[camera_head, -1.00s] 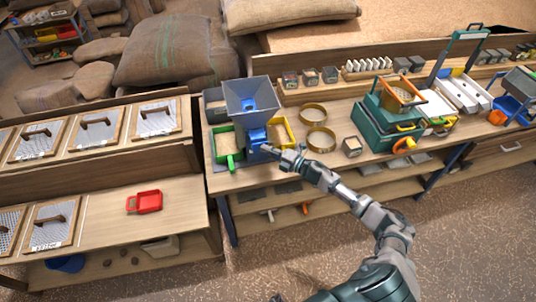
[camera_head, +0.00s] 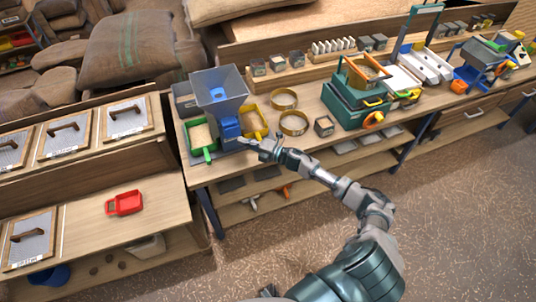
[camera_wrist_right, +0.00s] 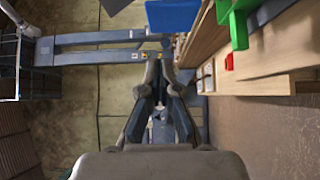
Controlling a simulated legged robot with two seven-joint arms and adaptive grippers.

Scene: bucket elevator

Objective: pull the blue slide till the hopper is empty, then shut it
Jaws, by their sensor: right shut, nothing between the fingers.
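The grey hopper (camera_head: 219,88) stands on the back bench, and a blue patch shows inside its funnel. A blue block (camera_head: 230,128), which looks like the slide housing, is below the funnel; I cannot tell how far the slide is out. My right gripper (camera_head: 243,143) is shut and empty, just in front and to the right of this block, apparently clear of it. In the right wrist view its fingers (camera_wrist_right: 160,70) are close together, with a blue part (camera_wrist_right: 172,15) ahead. My left gripper is not in view.
A green tray (camera_head: 208,156) and a yellow tray (camera_head: 262,128) flank the blue block. Brass rings (camera_head: 293,123) and a small box (camera_head: 323,126) lie to the right. A teal machine (camera_head: 350,105) stands farther right.

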